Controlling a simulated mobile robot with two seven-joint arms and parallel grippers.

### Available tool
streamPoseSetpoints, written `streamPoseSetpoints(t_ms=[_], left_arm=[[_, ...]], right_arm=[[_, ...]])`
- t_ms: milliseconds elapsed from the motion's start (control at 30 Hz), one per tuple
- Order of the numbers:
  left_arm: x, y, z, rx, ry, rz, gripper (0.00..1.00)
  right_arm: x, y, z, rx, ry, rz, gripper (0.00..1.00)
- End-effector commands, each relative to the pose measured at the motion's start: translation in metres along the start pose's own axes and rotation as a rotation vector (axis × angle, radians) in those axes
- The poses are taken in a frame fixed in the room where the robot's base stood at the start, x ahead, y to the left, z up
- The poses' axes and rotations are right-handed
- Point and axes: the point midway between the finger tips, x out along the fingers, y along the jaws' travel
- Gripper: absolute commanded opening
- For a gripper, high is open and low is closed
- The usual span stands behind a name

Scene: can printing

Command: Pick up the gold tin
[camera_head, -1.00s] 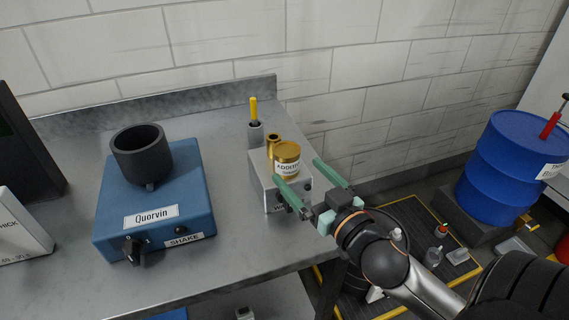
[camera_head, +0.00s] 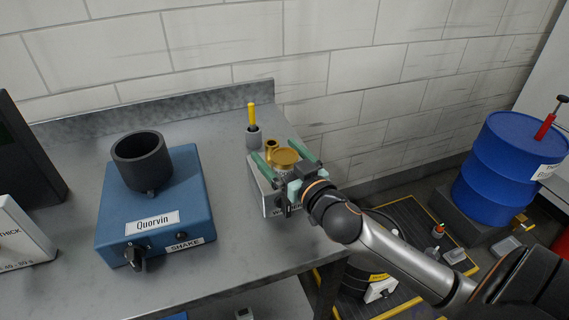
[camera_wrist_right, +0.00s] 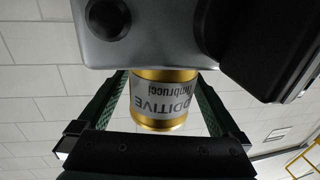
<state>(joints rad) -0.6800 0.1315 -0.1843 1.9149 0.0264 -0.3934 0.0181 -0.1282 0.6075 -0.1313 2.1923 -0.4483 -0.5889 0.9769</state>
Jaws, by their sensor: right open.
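The gold tin (camera_head: 286,156) stands on a grey box-shaped device (camera_head: 268,200) at the right end of the bench. Its label reads ADDITIVE. In the right wrist view the tin (camera_wrist_right: 160,98) appears upside down between the two green fingers. My right gripper (camera_head: 279,150) is open, with one finger on each side of the tin. A gap shows between the fingers and the tin in the wrist view. The gripper hides the tin's lower part in the head view. My left gripper is not in view.
A blue Quorvin shaker (camera_head: 150,205) with a dark cup (camera_head: 141,160) stands left. Bare bench (camera_head: 225,255) lies in front.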

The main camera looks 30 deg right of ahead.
Motion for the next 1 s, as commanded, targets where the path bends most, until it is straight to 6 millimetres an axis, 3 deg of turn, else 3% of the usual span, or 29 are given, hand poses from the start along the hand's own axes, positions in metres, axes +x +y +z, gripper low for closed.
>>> streamPoseSetpoints(t_ms=[233,1000], left_arm=[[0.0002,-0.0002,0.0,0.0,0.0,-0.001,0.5],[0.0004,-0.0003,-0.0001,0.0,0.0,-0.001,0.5]], right_arm=[[0.0007,-0.0001,0.0002,-0.001,0.0,0.0,0.98],[0.0004,-0.0002,0.0003,-0.001,0.0,0.0,0.11]])
